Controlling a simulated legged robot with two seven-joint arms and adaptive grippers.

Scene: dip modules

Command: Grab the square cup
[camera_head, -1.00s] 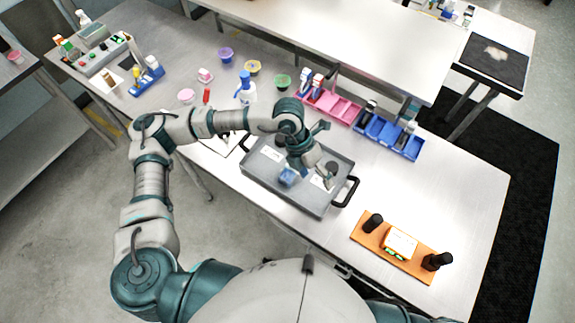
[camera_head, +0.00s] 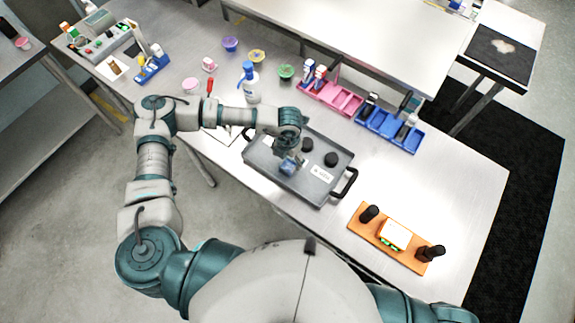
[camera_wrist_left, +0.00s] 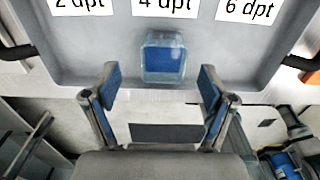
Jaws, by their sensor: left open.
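The square cup (camera_head: 289,168) is small, clear and blue inside. It sits in the grey metal tray (camera_head: 262,171) near the tray's near side. In the left wrist view the cup (camera_wrist_left: 163,57) stands just below the "4 dpt" label, close to the tray's edge. My left gripper (camera_wrist_left: 157,84) is open, with one blue-padded finger on each side of the cup's line. The cup lies a little beyond the fingertips and is not between them. In the head view my left gripper (camera_head: 287,152) hangs just over the cup and partly hides it. My right gripper is not in view.
Two black round pieces (camera_head: 331,159) lie in the tray right of my gripper. A black handle (camera_head: 345,184) sticks out at the tray's right end. Pink and blue bins (camera_head: 388,131) and an orange board (camera_head: 372,237) lie further right.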

